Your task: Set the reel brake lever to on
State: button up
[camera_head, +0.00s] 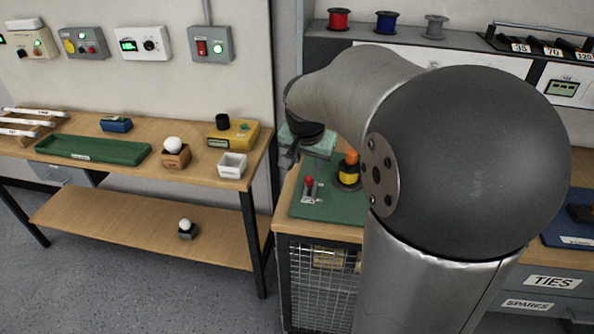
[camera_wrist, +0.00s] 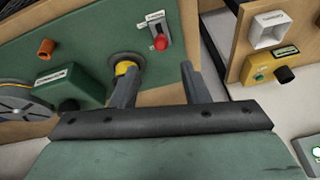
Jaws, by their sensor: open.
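The reel brake lever has a red knob (camera_wrist: 160,42) on a light plate, on a green board (camera_wrist: 92,52). In the head view the red lever (camera_head: 308,183) stands at the left front of the green board (camera_head: 318,207) on the right-hand bench. I cannot tell its on or off position. In the wrist view my gripper (camera_wrist: 160,70) is open, with its two fingers apart and nothing between them. The lever lies beyond the fingertips, between their lines, and appears untouched. My arm hides most of the gripper in the head view.
A yellow and black reel (camera_head: 349,175) stands right of the lever; the left finger overlaps it in the wrist view. A green labelled box (camera_wrist: 70,85) and an orange post (camera_wrist: 46,48) are nearby. A gap separates the left bench (camera_head: 110,160).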

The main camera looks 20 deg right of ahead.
aim_at(309, 177)
jog(key=x, duration=1.1)
jog(key=shift+f, duration=0.1)
grip_shut()
